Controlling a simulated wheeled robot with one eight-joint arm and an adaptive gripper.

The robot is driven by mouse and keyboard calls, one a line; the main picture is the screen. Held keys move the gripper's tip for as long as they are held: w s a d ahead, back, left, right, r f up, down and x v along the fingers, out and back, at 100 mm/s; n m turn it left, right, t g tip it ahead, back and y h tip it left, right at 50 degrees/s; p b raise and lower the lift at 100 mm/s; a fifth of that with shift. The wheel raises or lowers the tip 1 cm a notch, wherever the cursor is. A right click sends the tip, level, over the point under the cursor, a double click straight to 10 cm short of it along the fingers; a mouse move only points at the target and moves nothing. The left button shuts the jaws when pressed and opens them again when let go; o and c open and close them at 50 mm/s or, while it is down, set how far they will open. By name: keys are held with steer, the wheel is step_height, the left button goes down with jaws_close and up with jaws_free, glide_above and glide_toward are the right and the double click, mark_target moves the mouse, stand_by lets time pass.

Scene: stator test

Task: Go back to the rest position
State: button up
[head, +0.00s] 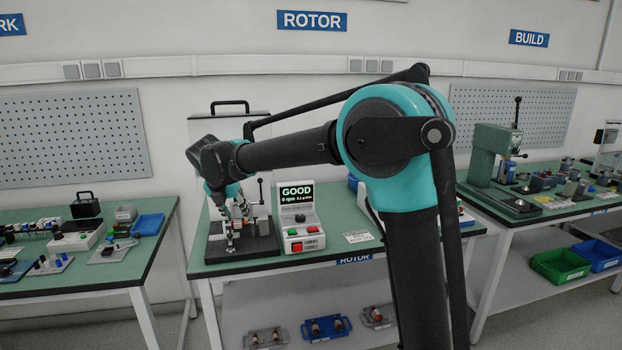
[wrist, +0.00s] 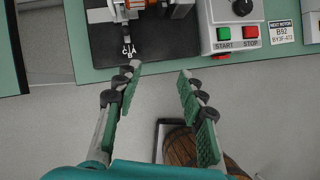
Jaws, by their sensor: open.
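My gripper (wrist: 160,88) is open and empty in the wrist view. Its two green-padded fingers stand apart in front of the table's front edge, with floor showing between them. My arm reaches forward and left from the middle of the picture. The test box (head: 300,218) beside the fixture shows GOOD on its screen. Its START and STOP buttons also show in the wrist view.
A brown barrel-like object (wrist: 182,148) shows low in the wrist view. Blue and grey trays (head: 327,327) with parts lie on the shelf below. The left table (head: 70,283) holds several parts. The BUILD table (head: 520,215) has a green press (head: 490,150) on it.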

steer(key=s+d+f+m, duration=0.25)
steer(key=d+m, duration=0.35)
steer(key=d, duration=0.3)
steer(key=s+d+f+m+g, duration=0.1)
steer(key=s+d+f+m, duration=0.15)
steer(key=d+m, duration=0.45)
steer(key=s+d+f+m, duration=0.2)
steer(key=d+f+m, duration=0.2)
steer(key=d, duration=0.8)
steer(key=s+d+f+m, duration=0.5)
steer(key=s+d+m, duration=0.2)
steer(key=s+m, duration=0.2)
steer(key=s+d+f+m+y, duration=0.1)
steer(key=s+d+f+m, duration=0.5)
steer(key=s+m, duration=0.3)
steer(key=shift+d+f+g, duration=0.25)
steer(key=shift+d+g, duration=0.05)
steer(key=shift+d, duration=0.1)
